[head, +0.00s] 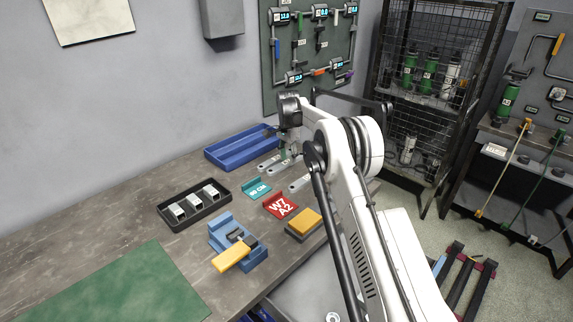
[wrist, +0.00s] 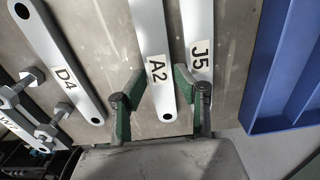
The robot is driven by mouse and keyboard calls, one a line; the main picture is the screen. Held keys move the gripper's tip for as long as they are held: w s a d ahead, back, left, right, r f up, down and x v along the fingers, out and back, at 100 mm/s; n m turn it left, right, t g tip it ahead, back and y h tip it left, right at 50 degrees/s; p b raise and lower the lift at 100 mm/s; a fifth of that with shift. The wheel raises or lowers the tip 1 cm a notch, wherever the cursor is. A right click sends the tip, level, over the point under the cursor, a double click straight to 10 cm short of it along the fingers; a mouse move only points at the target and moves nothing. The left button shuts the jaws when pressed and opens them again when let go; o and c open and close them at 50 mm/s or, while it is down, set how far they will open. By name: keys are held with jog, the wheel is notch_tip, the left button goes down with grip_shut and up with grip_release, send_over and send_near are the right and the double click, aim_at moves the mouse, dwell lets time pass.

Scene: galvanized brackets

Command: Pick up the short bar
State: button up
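Several flat grey metal bars with holes lie side by side on the bench. In the wrist view they are bar D4 (wrist: 52,50) at left, bar A2 (wrist: 151,35) in the middle and bar J5 (wrist: 198,28) at right. My gripper (wrist: 160,82) is open with green-padded fingers. The near end of bar A2 lies between them; the right finger overlaps bar J5. In the head view my gripper (head: 288,152) is low over the bars, partly hidden by my arm; one bar (head: 268,164) shows beside it.
A blue tray (head: 216,156) lies behind the bars. A teal block (head: 257,189), a red W7 A2 block (head: 280,206) and a yellow-topped block (head: 304,222) stand in front. A black tray (head: 172,222) holds metal brackets. A blue fixture (head: 222,238) and green mat (head: 120,290) lie nearer.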

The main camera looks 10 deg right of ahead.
jog(key=shift+f, duration=0.5)
jog(key=shift+c, duration=0.5)
grip_shut()
jog(key=shift+r, duration=0.15)
